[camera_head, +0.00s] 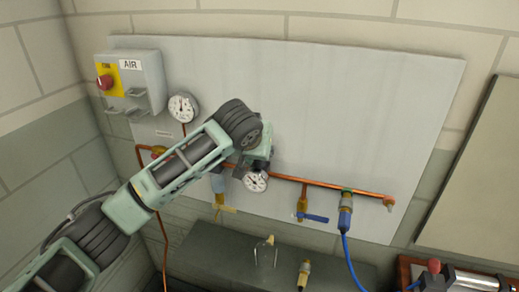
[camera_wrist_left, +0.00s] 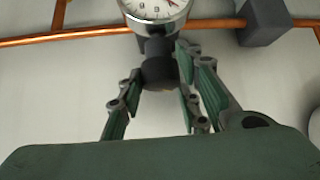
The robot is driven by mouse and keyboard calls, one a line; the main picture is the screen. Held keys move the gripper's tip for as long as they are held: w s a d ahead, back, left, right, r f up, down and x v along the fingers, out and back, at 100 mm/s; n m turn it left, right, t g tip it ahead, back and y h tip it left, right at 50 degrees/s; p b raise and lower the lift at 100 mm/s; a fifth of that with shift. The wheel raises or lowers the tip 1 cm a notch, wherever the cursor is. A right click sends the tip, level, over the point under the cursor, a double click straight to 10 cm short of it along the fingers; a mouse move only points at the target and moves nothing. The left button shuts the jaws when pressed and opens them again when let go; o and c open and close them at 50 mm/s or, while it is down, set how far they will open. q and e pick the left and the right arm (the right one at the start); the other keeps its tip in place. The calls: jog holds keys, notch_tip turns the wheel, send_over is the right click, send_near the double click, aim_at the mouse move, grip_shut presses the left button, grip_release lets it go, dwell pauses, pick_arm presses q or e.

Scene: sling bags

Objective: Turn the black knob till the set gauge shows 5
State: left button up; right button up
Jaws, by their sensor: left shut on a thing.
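The black knob (camera_wrist_left: 160,70) is in the left wrist view, just below a round white-faced gauge (camera_wrist_left: 154,9). My left gripper (camera_wrist_left: 159,66) is shut on the knob, with one finger on each side of it. The gauge is cut off by the top edge of that view, so I cannot read its value. In the head view this gauge (camera_head: 256,182) shows beside my left gripper (camera_head: 258,161); its dial is too small to read. My gripper hides the knob there. My right gripper is not in view.
A copper pipe (camera_head: 325,186) runs along the grey panel (camera_head: 360,100). A blue-handled valve (camera_head: 312,217) and a blue hose fitting (camera_head: 345,208) sit to the right. A second gauge (camera_head: 183,107) and an AIR box with a red button (camera_head: 104,82) are upper left.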

pick_arm(q)
jog(key=shift+d, duration=0.1)
jog(key=o, duration=1.1)
jog(key=shift+s+r, duration=0.1)
jog(key=v, duration=1.2)
jog(key=shift+c, duration=0.3)
